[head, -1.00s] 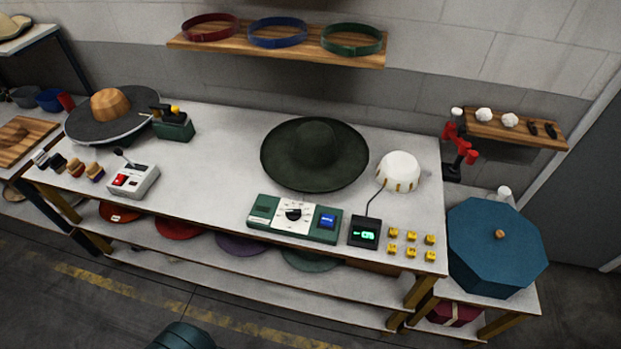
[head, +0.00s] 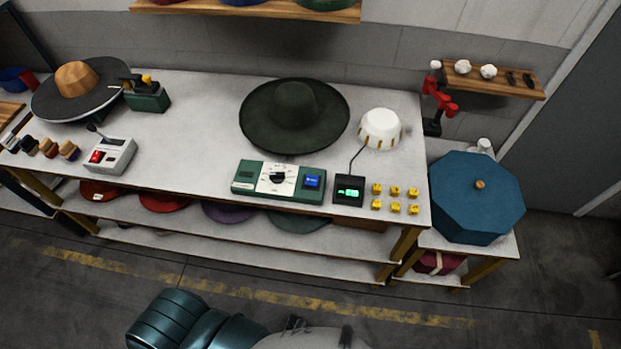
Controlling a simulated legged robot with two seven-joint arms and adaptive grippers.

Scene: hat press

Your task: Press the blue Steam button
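The blue Steam button (head: 312,182) is a small square on the right end of a green control box (head: 248,180). The box lies at the front of the white workbench and has a white dial panel with a black knob (head: 278,178) in its middle. The lettering on the button is too small to read. Neither of my grippers shows in the head view. Only a teal and grey part of my own body shows at the bottom edge, well apart from the bench.
A dark green wide-brim hat (head: 294,112) lies behind the box. A black display (head: 349,190) with green digits stands just right of it, beside several yellow blocks (head: 395,199). A grey box with a red switch (head: 109,155) stands left. Bench space between the boxes is clear.

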